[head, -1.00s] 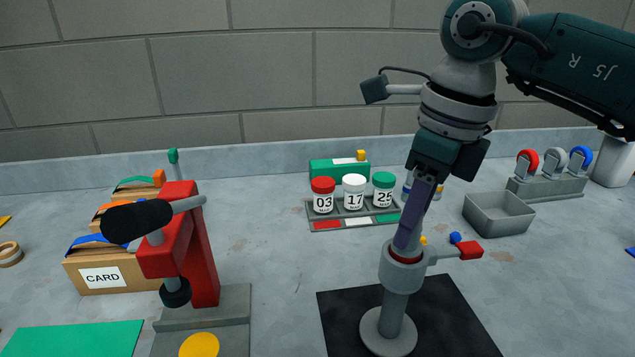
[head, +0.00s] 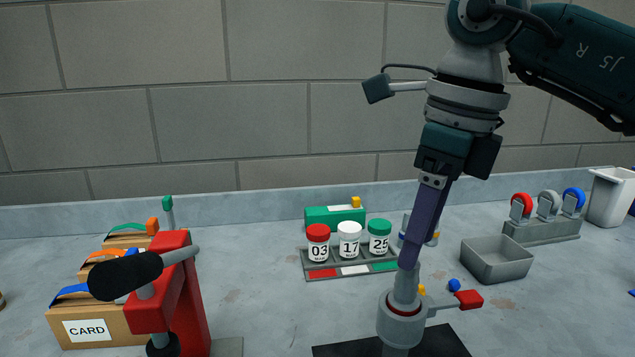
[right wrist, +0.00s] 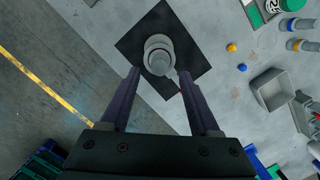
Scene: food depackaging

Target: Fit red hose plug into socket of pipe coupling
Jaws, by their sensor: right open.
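The pipe coupling (head: 402,328) stands upright on a black mat (head: 445,345), with a red-tipped side lever (head: 467,299). A grey cylindrical plug body (head: 405,288) stands upright in its top opening. In the right wrist view the jaws (right wrist: 158,74) are open, and the plug top (right wrist: 160,63) lies between and beyond the tips. My left gripper is not in view.
A red press (head: 175,290) with a black-gripped lever stands left, by card boxes (head: 95,325). Numbered jars (head: 349,240) stand behind the coupling. A grey bin (head: 497,260) and a coloured-ring rack (head: 545,225) are at right. Two hose plugs (right wrist: 300,35) and small balls lie nearby.

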